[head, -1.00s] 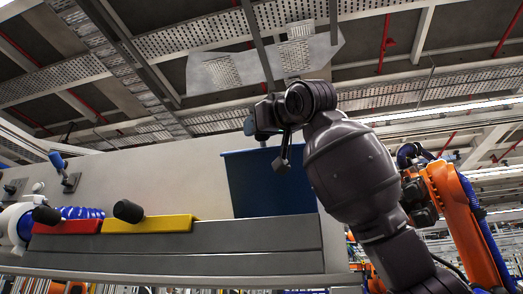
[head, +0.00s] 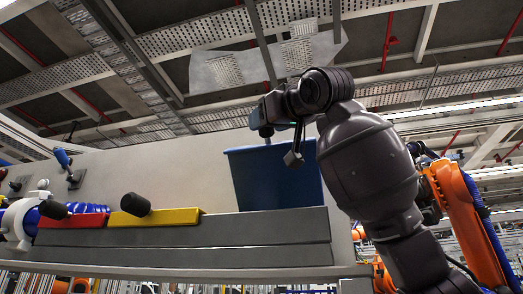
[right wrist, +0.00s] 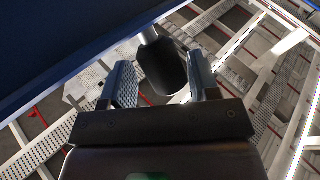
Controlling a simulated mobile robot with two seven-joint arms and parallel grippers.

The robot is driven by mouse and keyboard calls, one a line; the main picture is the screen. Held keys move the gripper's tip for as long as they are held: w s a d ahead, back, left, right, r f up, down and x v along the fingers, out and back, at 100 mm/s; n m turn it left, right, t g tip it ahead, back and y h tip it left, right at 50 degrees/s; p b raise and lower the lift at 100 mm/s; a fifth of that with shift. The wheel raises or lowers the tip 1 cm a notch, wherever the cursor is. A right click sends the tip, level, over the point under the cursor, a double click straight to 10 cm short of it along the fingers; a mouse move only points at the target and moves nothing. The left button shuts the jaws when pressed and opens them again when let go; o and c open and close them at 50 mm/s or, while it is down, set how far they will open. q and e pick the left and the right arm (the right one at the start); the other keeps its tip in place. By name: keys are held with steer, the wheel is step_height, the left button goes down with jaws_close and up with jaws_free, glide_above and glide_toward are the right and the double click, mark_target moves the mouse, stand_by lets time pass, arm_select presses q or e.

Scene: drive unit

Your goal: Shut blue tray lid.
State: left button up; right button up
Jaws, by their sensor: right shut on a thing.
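The blue tray lid (head: 275,180) stands raised and open at the right end of the grey tray unit (head: 200,240). My right gripper (head: 264,128) is at the lid's upper edge, its arm coming in from the right. In the right wrist view, the two fingers (right wrist: 162,85) are on either side of the lid's dark knob (right wrist: 160,66) and hold it. The blue lid's surface (right wrist: 60,40) fills the upper left there. My left gripper is not in view.
A red lid (head: 75,221) and a yellow lid (head: 170,217) with a black knob (head: 135,204) lie shut left of the blue one. A pale panel (head: 150,175) rises behind. An orange robot arm (head: 460,215) stands at the right.

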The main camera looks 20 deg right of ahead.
steer(key=d+v, duration=0.1)
steer(key=v, duration=0.7)
steer(key=shift+r+b, duration=0.3)
steer(key=shift+b, duration=0.05)
